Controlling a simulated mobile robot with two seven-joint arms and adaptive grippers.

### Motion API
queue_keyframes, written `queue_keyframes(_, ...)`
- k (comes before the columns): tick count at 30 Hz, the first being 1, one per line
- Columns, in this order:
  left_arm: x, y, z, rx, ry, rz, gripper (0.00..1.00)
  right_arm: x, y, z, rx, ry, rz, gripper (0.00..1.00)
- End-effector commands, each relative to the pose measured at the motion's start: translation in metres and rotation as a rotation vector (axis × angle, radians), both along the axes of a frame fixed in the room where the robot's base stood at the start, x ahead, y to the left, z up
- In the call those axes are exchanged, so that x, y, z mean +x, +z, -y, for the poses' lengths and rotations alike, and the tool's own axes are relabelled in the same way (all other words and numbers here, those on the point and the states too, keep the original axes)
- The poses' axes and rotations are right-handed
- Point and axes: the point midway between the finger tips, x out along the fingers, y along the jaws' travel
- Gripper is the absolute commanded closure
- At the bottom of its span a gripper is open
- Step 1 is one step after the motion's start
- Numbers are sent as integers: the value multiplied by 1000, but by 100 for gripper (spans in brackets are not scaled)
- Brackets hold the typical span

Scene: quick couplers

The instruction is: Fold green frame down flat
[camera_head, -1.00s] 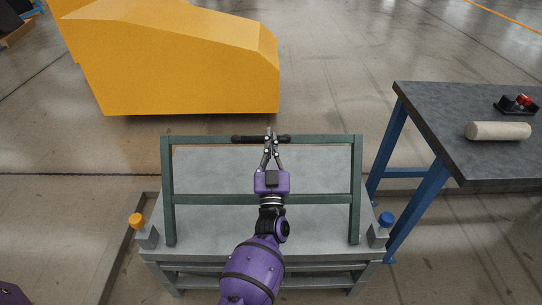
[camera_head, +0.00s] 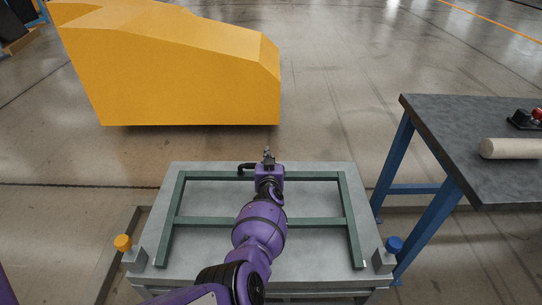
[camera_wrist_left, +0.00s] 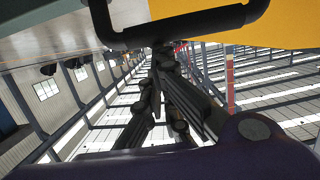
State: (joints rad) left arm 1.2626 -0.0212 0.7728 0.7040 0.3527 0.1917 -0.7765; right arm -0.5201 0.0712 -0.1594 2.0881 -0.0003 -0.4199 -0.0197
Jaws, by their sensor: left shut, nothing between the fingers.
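The green frame (camera_head: 218,222) lies flat, or very nearly so, over the grey table top (camera_head: 300,260). Its side bars run from the far bar toward the near edge, with a crossbar between them. The black handle (camera_head: 247,168) on the far bar is partly hidden by my left gripper. My left gripper (camera_head: 268,152) is shut and empty at the handle, its arm reaching over the frame. In the left wrist view, the handle (camera_wrist_left: 185,28) crosses the top, beyond the closed fingers (camera_wrist_left: 165,60). I cannot tell whether they touch it. My right gripper is out of view.
A yellow knob (camera_head: 123,243) stands at the table's left near corner and a blue knob (camera_head: 394,243) at its right. A dark table (camera_head: 470,130) with a pale cylinder (camera_head: 510,149) is at right. A large yellow block (camera_head: 190,85) stands behind, with open floor between.

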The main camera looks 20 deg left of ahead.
Motion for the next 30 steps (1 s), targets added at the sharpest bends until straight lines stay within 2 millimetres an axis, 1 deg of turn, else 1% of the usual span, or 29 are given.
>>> queue_keyframes(1, 2, -15, -1, 2, -1, -5, 100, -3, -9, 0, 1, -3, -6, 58)
queue_keyframes(3, 5, -25, -3, 2, 0, -4, 100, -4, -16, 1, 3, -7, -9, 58)
queue_keyframes(7, 10, -40, -4, 2, 2, -2, 100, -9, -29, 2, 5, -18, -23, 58)
queue_keyframes(12, 14, -51, -5, 1, 2, 2, 100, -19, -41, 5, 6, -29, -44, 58)
queue_keyframes(16, 16, -53, -5, 1, 2, 4, 100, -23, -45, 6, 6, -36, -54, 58)
queue_keyframes(24, 16, -49, -6, 2, 2, 6, 100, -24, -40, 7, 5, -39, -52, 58)
queue_keyframes(26, 16, -45, -7, 2, 2, 7, 100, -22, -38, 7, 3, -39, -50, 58)
queue_keyframes(30, 14, -29, -12, 4, 2, 8, 100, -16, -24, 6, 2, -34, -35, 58)
